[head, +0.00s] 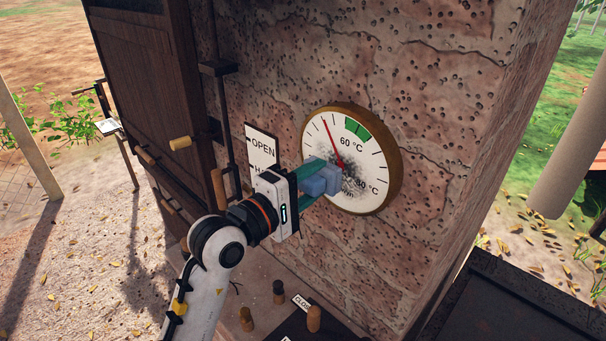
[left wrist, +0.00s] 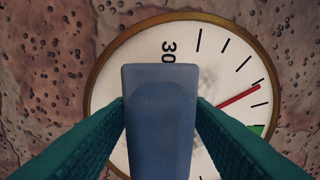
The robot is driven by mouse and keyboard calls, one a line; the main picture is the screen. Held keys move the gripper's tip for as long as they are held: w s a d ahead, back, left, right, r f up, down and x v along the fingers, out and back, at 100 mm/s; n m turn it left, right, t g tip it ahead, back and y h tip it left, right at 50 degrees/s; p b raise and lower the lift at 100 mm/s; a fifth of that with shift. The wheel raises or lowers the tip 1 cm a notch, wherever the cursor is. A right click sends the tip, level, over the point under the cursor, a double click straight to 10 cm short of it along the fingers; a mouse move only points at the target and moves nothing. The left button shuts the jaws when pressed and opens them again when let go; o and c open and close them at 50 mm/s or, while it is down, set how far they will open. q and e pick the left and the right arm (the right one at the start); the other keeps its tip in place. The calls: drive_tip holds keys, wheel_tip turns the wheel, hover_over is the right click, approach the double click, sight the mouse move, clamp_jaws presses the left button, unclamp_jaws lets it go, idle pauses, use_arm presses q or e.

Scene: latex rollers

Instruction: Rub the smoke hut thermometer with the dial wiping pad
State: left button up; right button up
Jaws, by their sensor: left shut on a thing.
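The smoke hut thermometer (head: 375,160) is a round dial with a brass rim, a red needle and a green band, set in the stone wall. A dark sooty smudge covers the middle and lower part of its face. My left gripper (head: 318,182) is shut on the blue dial wiping pad (head: 323,176) and holds it at the lower left of the dial. In the left wrist view the pad (left wrist: 160,120) sits between the green fingers and hides much of the dial face (left wrist: 225,62). Whether the pad touches the face I cannot tell. My right gripper is not in view.
A sign reading OPEN (head: 262,146) hangs on the wall left of the dial. A dark wooden door (head: 138,75) with wooden handles stands further left. Below are several wooden pegs (head: 314,318) and a CLOSED label (head: 301,302). A dark box (head: 520,300) stands at lower right.

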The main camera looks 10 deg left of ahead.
use_arm(q)
drive_tip(key=shift+s+d, duration=0.6)
drive_tip(key=shift+d, duration=0.4)
drive_tip(key=shift+s+d, duration=0.6)
drive_tip(key=shift+d, duration=0.35)
drive_tip(key=shift+s+d+p, duration=0.4)
drive_tip(key=shift+d+p, duration=0.1)
drive_tip(key=shift+d, duration=0.05)
drive_tip(key=shift+s+d+r, duration=0.1)
drive_tip(key=shift+s+d, duration=0.1)
drive_tip(key=shift+d, duration=0.15)
drive_tip(key=shift+s+d+r+p, duration=0.15)
drive_tip(key=shift+d+p, duration=0.1)
drive_tip(key=shift+p, duration=0.45)
drive_tip(key=shift+s+d+f+p, duration=0.2)
drive_tip(key=shift+s+d+p, duration=0.2)
drive_tip(key=shift+d+p, duration=0.2)
drive_tip(key=shift+a, duration=0.1)
